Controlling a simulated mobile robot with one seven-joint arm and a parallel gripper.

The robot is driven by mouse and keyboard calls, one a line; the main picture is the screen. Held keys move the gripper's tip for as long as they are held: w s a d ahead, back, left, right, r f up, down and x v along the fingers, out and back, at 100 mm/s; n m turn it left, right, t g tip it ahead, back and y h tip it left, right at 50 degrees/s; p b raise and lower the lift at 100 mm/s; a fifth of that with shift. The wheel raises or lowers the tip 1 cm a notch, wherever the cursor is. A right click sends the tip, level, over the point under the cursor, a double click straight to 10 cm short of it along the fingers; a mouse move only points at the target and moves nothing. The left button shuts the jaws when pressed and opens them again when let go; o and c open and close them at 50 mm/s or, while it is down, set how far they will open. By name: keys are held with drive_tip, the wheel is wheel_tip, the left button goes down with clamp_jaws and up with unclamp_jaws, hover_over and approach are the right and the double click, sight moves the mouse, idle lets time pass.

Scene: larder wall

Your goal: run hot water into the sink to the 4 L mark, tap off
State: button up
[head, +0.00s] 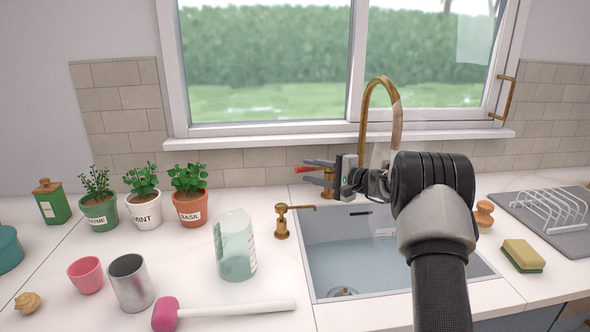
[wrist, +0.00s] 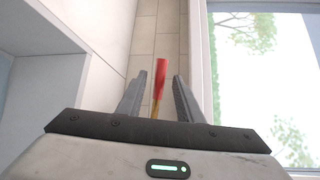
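The sink (head: 315,262) is set in the white counter. Its floor looks pale blue, as if under clear water, and the drain (head: 342,292) shows through; I cannot read a level. The brass tap (head: 367,100) arches over it. A faint translucent streak hangs below the spout, like running water, partly hidden by my arm. The tap's red-tipped lever (head: 304,169) sticks out left from the brass base; it also shows in the wrist view (wrist: 161,68). My gripper (head: 312,170) is open, its fingers either side of the lever, with gaps visible in the wrist view.
A brass pump (head: 282,222) stands at the sink's left rim. A sponge (head: 523,256) and dish rack (head: 550,207) lie right. The window (head: 342,130) is behind.

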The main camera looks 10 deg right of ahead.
drive_tip(key=x, duration=0.7)
drive_tip(key=shift+a, duration=0.1)
clamp_jaws()
